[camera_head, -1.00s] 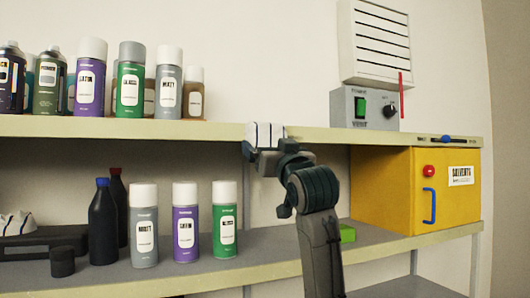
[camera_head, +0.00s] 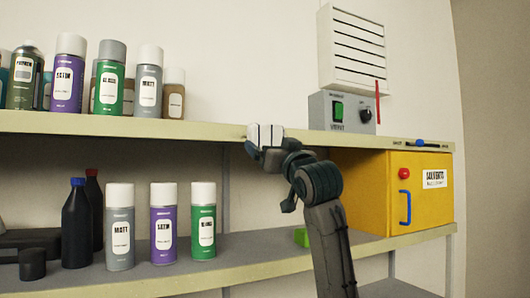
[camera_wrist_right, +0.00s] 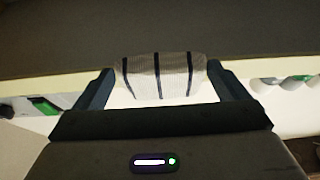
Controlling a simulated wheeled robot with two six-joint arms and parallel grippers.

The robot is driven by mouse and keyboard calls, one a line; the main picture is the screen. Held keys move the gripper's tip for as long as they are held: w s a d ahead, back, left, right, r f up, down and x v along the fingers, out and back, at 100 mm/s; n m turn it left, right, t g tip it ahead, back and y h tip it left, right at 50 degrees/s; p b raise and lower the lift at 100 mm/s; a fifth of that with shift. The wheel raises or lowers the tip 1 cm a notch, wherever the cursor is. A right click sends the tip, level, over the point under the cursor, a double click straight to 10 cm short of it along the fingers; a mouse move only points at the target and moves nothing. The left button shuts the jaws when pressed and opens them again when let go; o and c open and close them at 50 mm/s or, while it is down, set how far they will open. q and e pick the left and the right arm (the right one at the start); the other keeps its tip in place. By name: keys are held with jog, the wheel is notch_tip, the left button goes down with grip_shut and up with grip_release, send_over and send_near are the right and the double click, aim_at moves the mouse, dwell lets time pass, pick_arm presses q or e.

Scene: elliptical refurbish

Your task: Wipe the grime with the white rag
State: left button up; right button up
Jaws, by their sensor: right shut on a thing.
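The white rag (camera_head: 265,134) with dark stripes is held in my right gripper (camera_head: 262,146), at the front edge of the upper shelf. In the right wrist view the rag (camera_wrist_right: 165,76) is bunched between the two fingers of my right gripper (camera_wrist_right: 165,86), which is shut on it. The rag overlaps the pale shelf edge in that view; I cannot tell whether it touches the shelf. I cannot make out any grime in either view. My left gripper is not in view.
The upper shelf (camera_head: 210,129) holds several spray cans at left and a grey switch box (camera_head: 325,112) at right. Below stand more cans, dark bottles and a yellow cabinet (camera_head: 375,200). The upper shelf between cans and switch box looks clear.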

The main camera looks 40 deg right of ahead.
aim_at(259, 146)
jog(key=shift+s+d+b, duration=0.6)
jog(key=shift+d+b, duration=0.1)
jog(key=shift+d, duration=1.65)
jog(key=shift+w+a+p, duration=0.35)
jog(key=shift+a+p, duration=0.2)
jog(key=shift+a, duration=0.7)
jog(key=shift+w+a+p, duration=0.3)
jog(key=shift+a+p, duration=0.25)
jog(key=shift+a, duration=0.75)
jog(key=shift+w+a+p, duration=0.35)
jog(key=shift+a+p, duration=0.2)
jog(key=shift+a, duration=0.7)
jog(key=w+a+p, duration=0.1)
jog(key=a+p, duration=0.1)
jog(key=a, duration=0.4)
jog(key=shift+w+a, duration=0.25)
jog(key=shift+w, duration=0.05)
